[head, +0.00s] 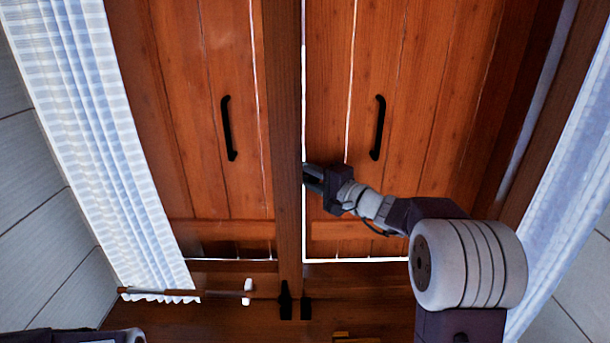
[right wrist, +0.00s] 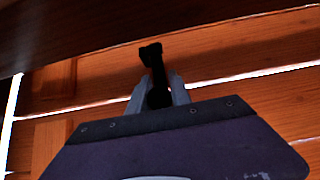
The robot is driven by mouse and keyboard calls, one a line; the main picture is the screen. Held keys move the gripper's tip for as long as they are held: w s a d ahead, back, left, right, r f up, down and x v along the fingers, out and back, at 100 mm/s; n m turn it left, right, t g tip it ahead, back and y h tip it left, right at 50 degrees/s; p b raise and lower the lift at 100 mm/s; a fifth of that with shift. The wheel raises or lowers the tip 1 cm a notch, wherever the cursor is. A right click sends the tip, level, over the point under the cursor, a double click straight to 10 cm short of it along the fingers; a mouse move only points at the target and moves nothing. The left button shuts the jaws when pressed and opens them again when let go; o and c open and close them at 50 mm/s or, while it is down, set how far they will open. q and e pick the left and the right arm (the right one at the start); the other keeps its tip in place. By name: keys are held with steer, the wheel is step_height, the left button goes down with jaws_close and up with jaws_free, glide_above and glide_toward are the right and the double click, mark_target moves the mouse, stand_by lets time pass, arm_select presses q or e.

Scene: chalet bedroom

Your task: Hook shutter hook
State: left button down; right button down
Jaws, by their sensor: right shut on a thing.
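Two wooden shutters fill the head view, a left one (head: 180,100) and a right one (head: 430,100), each with a black bar handle. A wooden post (head: 284,130) stands between them. My right gripper (head: 308,176) is at the right edge of this post, below the right shutter's handle. In the right wrist view, my right gripper (right wrist: 158,98) is shut on a black hook (right wrist: 154,66). The hook's knobbed end sticks out past the fingers toward dark wood; whether it touches anything cannot be told. The hook is hidden in the head view. My left gripper is out of view.
White curtains hang at the left (head: 85,130) and right (head: 575,180). Dark fittings (head: 285,300) sit at the bottom of the post. Bright gaps show around the right shutter.

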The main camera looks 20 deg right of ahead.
steer(key=shift+f, duration=0.15)
steer(key=c, duration=1.2)
jaws_free()
steer(key=shift+s, duration=0.1)
steer(key=b, duration=0.1)
glide_toward(316, 180)
steer(key=x, duration=0.4)
steer(key=shift+w+a, duration=0.1)
steer(key=shift+w, duration=0.25)
